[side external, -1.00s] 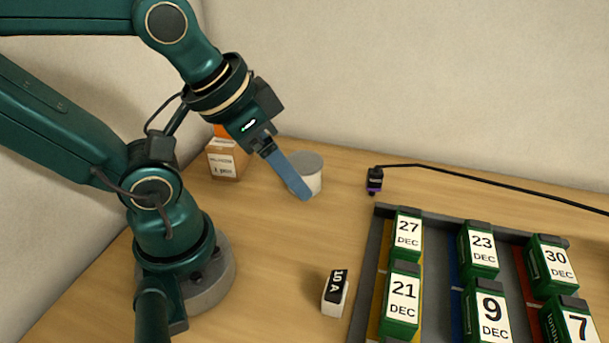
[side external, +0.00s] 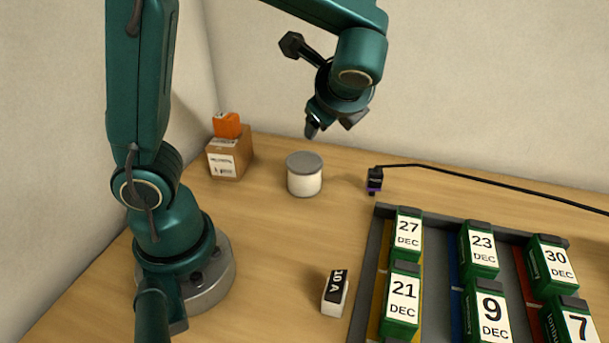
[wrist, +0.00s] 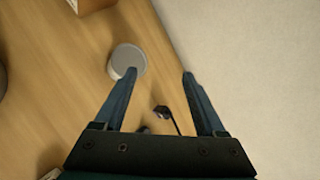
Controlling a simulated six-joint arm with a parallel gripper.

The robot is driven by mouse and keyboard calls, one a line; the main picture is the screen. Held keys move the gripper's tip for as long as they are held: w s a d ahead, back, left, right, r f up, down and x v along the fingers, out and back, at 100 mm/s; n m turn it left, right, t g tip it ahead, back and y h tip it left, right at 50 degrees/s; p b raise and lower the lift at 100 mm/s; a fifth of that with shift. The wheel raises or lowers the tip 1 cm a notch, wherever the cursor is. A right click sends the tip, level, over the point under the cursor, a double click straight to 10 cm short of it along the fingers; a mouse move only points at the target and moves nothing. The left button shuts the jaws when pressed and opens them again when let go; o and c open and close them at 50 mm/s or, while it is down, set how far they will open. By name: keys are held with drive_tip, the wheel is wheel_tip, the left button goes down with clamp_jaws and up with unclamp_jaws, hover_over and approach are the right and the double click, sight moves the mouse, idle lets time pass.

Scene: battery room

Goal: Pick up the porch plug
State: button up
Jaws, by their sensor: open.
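The plug (side external: 375,181) is a small black block with a purple band, on the table in front of the back wall. A black cable runs from it to the right. It also shows in the wrist view (wrist: 161,112), between the two fingers and below their tips in the picture. My gripper (side external: 330,125) is open and empty, high above the table and up and left of the plug in the side view. In the wrist view its blue fingers (wrist: 158,74) are spread wide, and nothing is between the tips.
A white jar with a grey lid (side external: 304,175) stands left of the plug. A cardboard box (side external: 228,160) with an orange thing (side external: 227,125) on top is farther left. A grey rack (side external: 385,211) of green dated blocks and a white block reading 10 A (side external: 335,294) are in front.

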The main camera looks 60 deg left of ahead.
sight(376, 178)
drive_tip(key=w+d+f+m+t+y, duration=0.1)
drive_tip(key=w+d+f+m, duration=0.1)
drive_tip(key=f+m, duration=0.1)
drive_tip(key=w+d+f+m+t, duration=0.1)
drive_tip(key=w+d+f+m, duration=0.1)
drive_tip(key=d+f+m, duration=0.1)
drive_tip(key=w+d+f+m+t+y, duration=0.1)
drive_tip(key=w+d+f+m, duration=0.1)
drive_tip(key=f, duration=0.3)
drive_tip(key=shift+w+d+f+m+t+y, duration=0.15)
drive_tip(key=shift+w+d+m+t+y, duration=0.2)
drive_tip(key=shift+d+m, duration=0.45)
drive_tip(key=shift+w+a+f, duration=0.1)
drive_tip(key=shift+a+f, duration=0.05)
drive_tip(key=shift+a, duration=0.05)
drive_tip(key=shift+x, duration=2.35)
clamp_jaws()
